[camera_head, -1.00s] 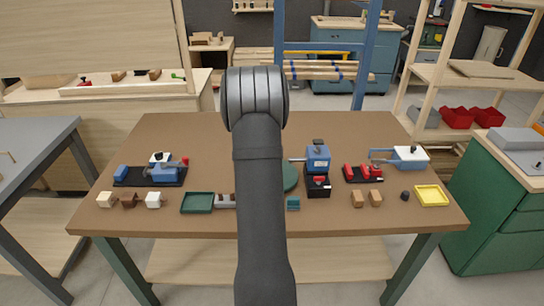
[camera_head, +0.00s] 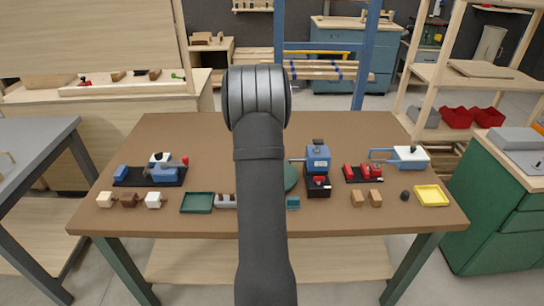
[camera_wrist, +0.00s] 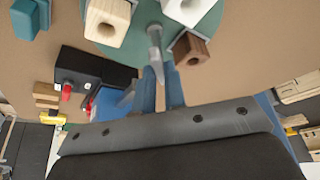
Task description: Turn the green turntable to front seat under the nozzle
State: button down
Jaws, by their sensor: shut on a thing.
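The green turntable (camera_wrist: 128,48) fills the upper middle of the wrist view, with a cream block (camera_wrist: 107,20), a white block (camera_wrist: 188,10) and a brown block (camera_wrist: 190,48) around it. In the head view only the right edge of the turntable (camera_head: 291,178) shows past my arm. My gripper (camera_wrist: 160,80) is shut on a grey upright peg (camera_wrist: 154,36) at the turntable. The blue nozzle press (camera_head: 318,158) stands just right of the turntable, with a thin rod reaching left over it. The nozzle tip is hidden by my arm.
A green tray (camera_head: 197,202) lies left of my arm, and a teal block (camera_head: 293,202) to its right. A blue fixture (camera_head: 163,172) is at left, a red clamp (camera_head: 370,172) and yellow tray (camera_head: 432,195) at right. The table's back is mostly clear.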

jog(key=shift+s+d+n+t+y, duration=0.15)
jog(key=shift+n+y, duration=0.15)
jog(key=shift+n, duration=0.65)
jog(key=shift+a+n+t+y, duration=0.15)
jog(key=shift+n+y, duration=0.15)
jog(key=shift+n, duration=0.65)
jog(key=shift+d+n+y, duration=0.15)
jog(key=shift+n+y, duration=0.35)
jog(key=shift+n, duration=0.7)
jog(key=shift+d+n+y, duration=0.15)
jog(key=shift+n+y, duration=0.35)
jog(key=shift+n, duration=0.7)
jog(key=shift+d+n+y, duration=0.15)
jog(key=shift+n+y, duration=0.55)
jog(key=shift+n, duration=1.2)
jog(key=shift+d+n+g+y, duration=0.1)
jog(key=shift+n+g+y, duration=0.45)
jog(key=shift+n, duration=1.65)
jog(key=c, duration=1.5)
grip_release()
jog(key=shift+r, duration=0.1)
